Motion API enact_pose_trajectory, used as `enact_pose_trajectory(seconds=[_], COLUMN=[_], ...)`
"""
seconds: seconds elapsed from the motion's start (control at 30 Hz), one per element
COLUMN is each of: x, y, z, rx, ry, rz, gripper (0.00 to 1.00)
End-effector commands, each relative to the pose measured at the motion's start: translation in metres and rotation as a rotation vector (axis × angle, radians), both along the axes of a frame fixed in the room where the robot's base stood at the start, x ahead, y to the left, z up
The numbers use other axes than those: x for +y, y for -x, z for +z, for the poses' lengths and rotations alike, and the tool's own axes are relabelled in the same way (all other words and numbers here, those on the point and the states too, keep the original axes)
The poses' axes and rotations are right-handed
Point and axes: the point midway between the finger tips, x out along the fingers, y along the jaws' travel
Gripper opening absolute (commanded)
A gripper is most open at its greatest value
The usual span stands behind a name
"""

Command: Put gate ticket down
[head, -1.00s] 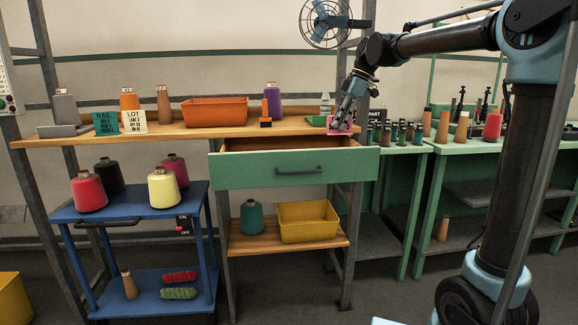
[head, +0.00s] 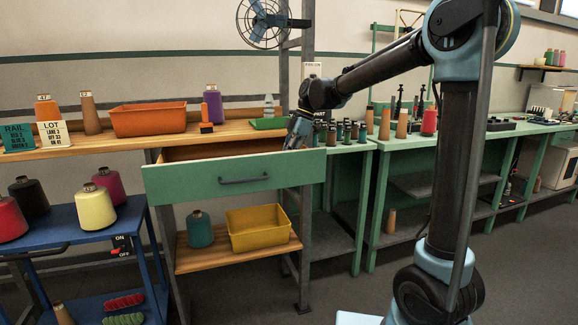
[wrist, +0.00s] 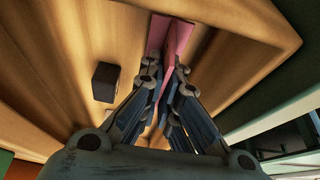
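A pink folded card, seemingly the gate ticket (wrist: 174,38), is between the fingertips of my gripper (wrist: 165,72) in the wrist view. The fingers are closed in on it from both sides. Beyond it is a bare wooden surface; I cannot tell whether the card touches it. In the head view my gripper (head: 298,133) is at the right end of the open green-fronted drawer (head: 202,182), by the workbench edge. The card cannot be made out there.
A small dark block (wrist: 105,82) lies on the wood left of my fingers. On the workbench (head: 108,145) stand an orange bin (head: 149,120), a purple cone (head: 213,104) and a green tray (head: 268,123). Small spools (head: 347,131) stand to the right.

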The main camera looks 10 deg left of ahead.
Motion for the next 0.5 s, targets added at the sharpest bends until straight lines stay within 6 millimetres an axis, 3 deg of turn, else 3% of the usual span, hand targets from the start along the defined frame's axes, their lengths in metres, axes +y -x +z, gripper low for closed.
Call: enact_pose_trajectory(seconds=[0.17, 0.5], x=[0.000, 0.000], y=[0.000, 0.000], z=[-0.020, -0.023], rx=[0.000, 0.000], ry=[0.000, 0.000], rz=[0.000, -0.001], gripper=[0.00, 0.00])
